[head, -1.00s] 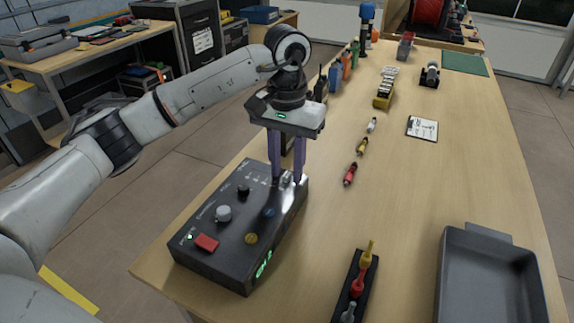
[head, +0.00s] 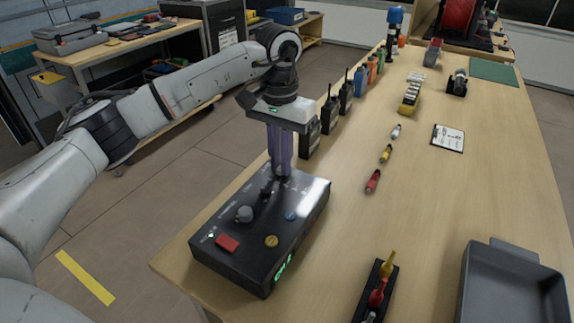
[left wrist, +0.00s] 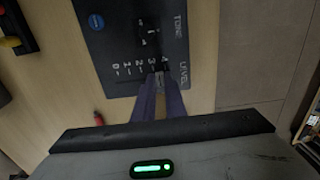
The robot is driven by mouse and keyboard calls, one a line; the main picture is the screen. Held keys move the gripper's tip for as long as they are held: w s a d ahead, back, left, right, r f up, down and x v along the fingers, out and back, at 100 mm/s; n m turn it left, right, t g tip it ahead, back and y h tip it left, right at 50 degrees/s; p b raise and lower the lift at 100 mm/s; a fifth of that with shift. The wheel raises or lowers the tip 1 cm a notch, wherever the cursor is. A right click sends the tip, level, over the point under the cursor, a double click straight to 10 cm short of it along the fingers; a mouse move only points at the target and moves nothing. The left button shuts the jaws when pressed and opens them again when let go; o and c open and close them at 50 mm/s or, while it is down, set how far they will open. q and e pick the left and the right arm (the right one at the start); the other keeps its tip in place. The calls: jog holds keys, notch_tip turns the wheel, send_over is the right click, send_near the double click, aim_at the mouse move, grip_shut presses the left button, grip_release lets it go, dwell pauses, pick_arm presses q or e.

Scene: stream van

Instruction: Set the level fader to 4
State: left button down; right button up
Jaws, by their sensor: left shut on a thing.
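The dark control box (head: 300,215) sits at the near left of the table, with a red button, knobs and a green display on its front side. My left gripper (head: 281,172) points down at the box's far end, fingers close together. In the left wrist view the box (left wrist: 105,60) shows a LEVEL scale marked 0 to 4. My left gripper (left wrist: 160,80) is shut on the level fader (left wrist: 160,74), near the 3 and 4 marks; the fingers partly hide it, so I cannot tell its exact setting. My right gripper is not in view.
Radios (head: 329,112) stand along the table's left edge beyond my gripper. Small connectors (head: 373,181), a white card (head: 448,138) and a grey tray (head: 512,285) lie to the right. A black holder (head: 372,292) stands near the front. The table's middle is mostly clear.

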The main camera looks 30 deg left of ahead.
pick_arm(q)
jog(key=shift+a, duration=0.8)
jog(key=shift+w, duration=0.1)
jog(key=c, duration=1.8)
grip_release()
jog(key=shift+a, duration=0.1)
notch_tip(320, 180, up, 10)
jog(key=shift+r, duration=0.2)
